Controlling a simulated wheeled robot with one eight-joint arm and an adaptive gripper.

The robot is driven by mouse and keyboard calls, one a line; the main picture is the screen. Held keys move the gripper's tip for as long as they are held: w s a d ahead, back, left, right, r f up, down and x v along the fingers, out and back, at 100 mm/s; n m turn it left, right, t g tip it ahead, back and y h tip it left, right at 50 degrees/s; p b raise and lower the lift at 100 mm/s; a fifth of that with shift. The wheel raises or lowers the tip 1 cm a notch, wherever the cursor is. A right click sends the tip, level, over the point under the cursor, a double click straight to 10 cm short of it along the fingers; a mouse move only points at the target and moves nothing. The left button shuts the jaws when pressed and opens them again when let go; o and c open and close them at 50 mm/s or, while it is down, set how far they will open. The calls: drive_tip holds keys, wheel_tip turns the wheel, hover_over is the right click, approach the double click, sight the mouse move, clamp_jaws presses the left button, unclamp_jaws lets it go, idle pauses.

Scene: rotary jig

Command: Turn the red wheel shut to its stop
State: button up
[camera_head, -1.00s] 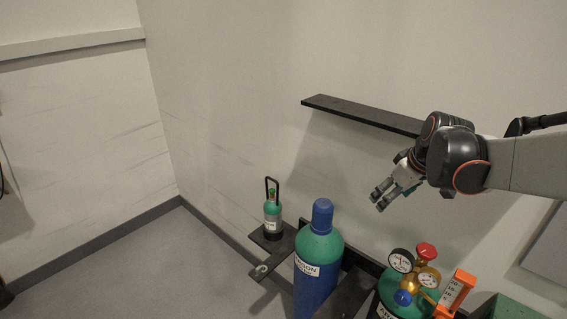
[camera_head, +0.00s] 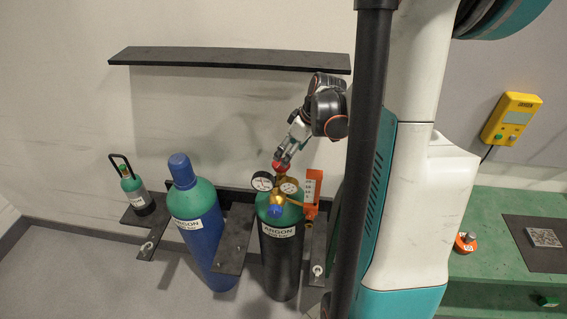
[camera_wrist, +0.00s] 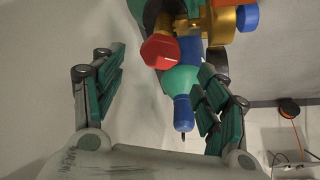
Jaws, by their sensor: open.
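The red wheel (camera_head: 279,166) sits on top of the brass regulator (camera_head: 281,199), which is fitted to the black argon cylinder (camera_head: 281,258) with a green shoulder. My gripper (camera_head: 283,156) is just above the wheel, pointing down. In the wrist view, the red wheel (camera_wrist: 160,50) shows between the spread fingers of my gripper (camera_wrist: 162,62), with a gap on each side. The gripper is open and holds nothing. I cannot tell how deep the wheel lies between the fingers. The wheel's turn angle cannot be read.
Two gauges (camera_head: 263,181) and a blue knob (camera_head: 274,211) crowd below the wheel. An orange bracket (camera_head: 312,187) stands close on the right. A blue argon cylinder (camera_head: 198,232) is on the left. A black shelf (camera_head: 225,59) runs along the wall above.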

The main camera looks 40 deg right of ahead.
drive_tip(key=b+x, duration=0.1)
drive_tip(key=x, duration=0.5)
drive_tip(key=shift+w+a+f, duration=0.1)
drive_tip(key=shift+w+f, duration=0.05)
drive_tip(key=shift+f, duration=0.05)
drive_tip(key=c, duration=1)
